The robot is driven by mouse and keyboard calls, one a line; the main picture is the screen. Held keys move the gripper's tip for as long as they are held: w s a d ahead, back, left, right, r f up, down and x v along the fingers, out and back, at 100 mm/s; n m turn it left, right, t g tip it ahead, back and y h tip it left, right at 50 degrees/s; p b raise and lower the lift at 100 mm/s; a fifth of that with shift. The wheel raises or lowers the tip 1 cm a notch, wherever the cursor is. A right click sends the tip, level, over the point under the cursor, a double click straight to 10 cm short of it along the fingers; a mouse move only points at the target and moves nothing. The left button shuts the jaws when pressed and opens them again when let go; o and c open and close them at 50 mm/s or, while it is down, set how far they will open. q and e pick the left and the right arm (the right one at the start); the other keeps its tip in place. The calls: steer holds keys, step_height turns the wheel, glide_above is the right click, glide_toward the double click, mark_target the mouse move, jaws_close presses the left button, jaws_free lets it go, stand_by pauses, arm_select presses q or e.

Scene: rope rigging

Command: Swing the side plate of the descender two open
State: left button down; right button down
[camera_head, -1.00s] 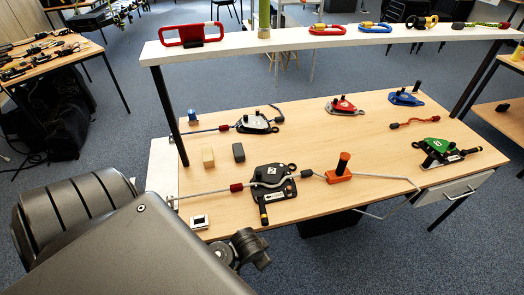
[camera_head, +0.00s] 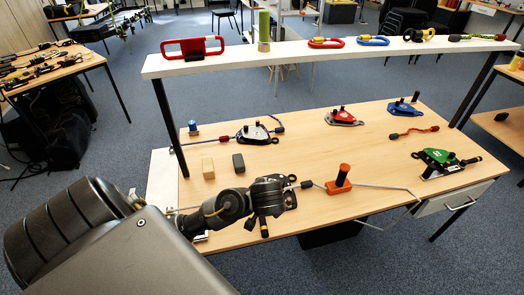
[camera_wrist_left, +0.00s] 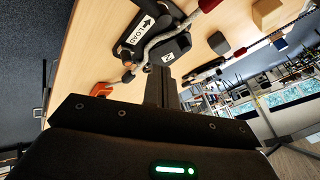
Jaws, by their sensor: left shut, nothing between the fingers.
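Descender two, a black device with a white number label and a LOAD arrow, lies on the table near the front. In the head view my left gripper (camera_head: 264,190) covers most of it, and its right end (camera_head: 290,199) shows. The wrist view shows its body (camera_wrist_left: 172,47) with a pale rope across it. My left fingers (camera_wrist_left: 160,88) are shut and empty, with their tips close to the labelled part of the body. I cannot tell if they touch it. The side plate's position is not clear. My right gripper is not in view.
An orange post (camera_head: 340,180) stands right of the descender, with the rope beside it. Tan (camera_head: 208,167) and dark (camera_head: 238,162) blocks lie behind left. Grey (camera_head: 256,134), red (camera_head: 343,117), blue (camera_head: 403,108) and green (camera_head: 438,160) descenders lie around. A white rail (camera_head: 300,52) spans the back.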

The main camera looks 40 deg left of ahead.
arm_select(q)
steer(key=x, duration=0.9)
steer(key=shift+f+b, duration=0.15)
steer(key=shift+b, duration=0.25)
steer(key=a, duration=0.1)
steer(key=w+a+p, duration=0.1)
steer(key=a, duration=0.1)
steer(key=shift+f, duration=0.1)
steer(key=shift+w+a+f+p, duration=0.1)
steer(key=shift+w+a+p, duration=0.1)
steer(key=shift+a+p, duration=0.25)
steer(key=shift+a, duration=0.15)
